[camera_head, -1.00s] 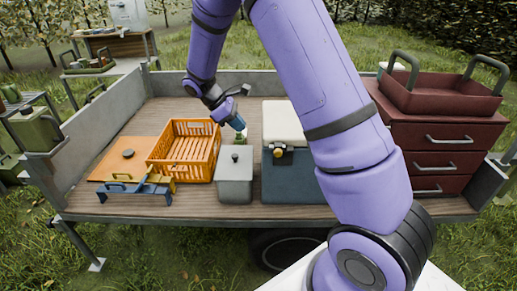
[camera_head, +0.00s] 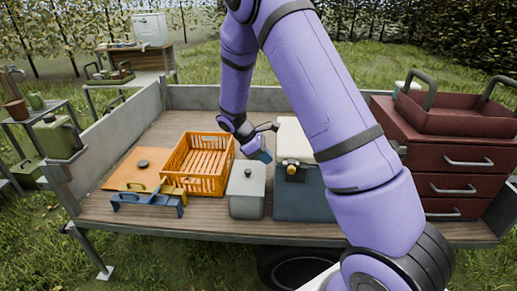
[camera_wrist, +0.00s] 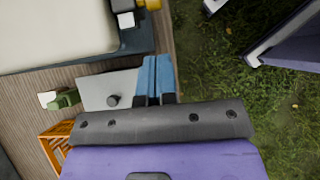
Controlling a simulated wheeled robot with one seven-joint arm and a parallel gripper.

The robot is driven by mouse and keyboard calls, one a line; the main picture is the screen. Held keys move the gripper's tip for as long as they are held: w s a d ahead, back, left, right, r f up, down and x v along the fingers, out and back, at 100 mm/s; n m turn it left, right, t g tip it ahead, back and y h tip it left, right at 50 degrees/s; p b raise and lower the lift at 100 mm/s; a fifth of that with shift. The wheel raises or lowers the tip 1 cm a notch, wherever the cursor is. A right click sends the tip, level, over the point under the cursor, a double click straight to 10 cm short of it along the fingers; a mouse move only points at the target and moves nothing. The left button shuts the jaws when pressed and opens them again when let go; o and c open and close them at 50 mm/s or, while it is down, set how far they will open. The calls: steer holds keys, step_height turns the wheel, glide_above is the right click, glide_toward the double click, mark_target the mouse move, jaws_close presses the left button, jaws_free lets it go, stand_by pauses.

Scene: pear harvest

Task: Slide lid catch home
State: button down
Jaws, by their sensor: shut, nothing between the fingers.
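The cooler has a white lid (camera_head: 292,135) and a dark blue body (camera_head: 300,202), and stands on the trailer bed right of the grey box. Its brass-coloured catch (camera_head: 291,170) is on the front face, at the lid's edge. In the wrist view the catch (camera_wrist: 150,4) is partly cut off at the top edge. My gripper (camera_head: 264,157) has blue fingers and is beside the cooler's left side, apart from the catch. In the wrist view its fingers (camera_wrist: 157,64) are together and empty, pointing toward the cooler's front edge. Whether the catch is seated cannot be told.
A grey lidded box (camera_head: 247,190) stands left of the cooler, close below my gripper. An orange crate (camera_head: 203,183) and a blue caddy (camera_head: 146,201) are further left. A dark red drawer cabinet (camera_head: 440,170) stands right. A small green item (camera_wrist: 64,99) lies behind the grey box.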

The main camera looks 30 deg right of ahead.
steer(key=s+d+f, duration=0.3)
steer(key=d, duration=0.1)
steer(key=shift+d, duration=0.2)
steer(key=shift+s+d, duration=0.45)
steer(key=shift+d, duration=0.2)
steer(key=shift+s+d, duration=0.45)
steer(key=shift+d, duration=0.2)
steer(key=w+a+r, duration=0.1)
steer(key=w+a, duration=0.1)
steer(key=a, duration=0.2)
glide_toward(293, 167)
steer(key=w+a, duration=0.1)
steer(key=w+a+r, duration=0.1)
steer(key=a+r, duration=0.1)
steer(key=a, duration=0.1)
steer(key=shift+w, duration=0.4)
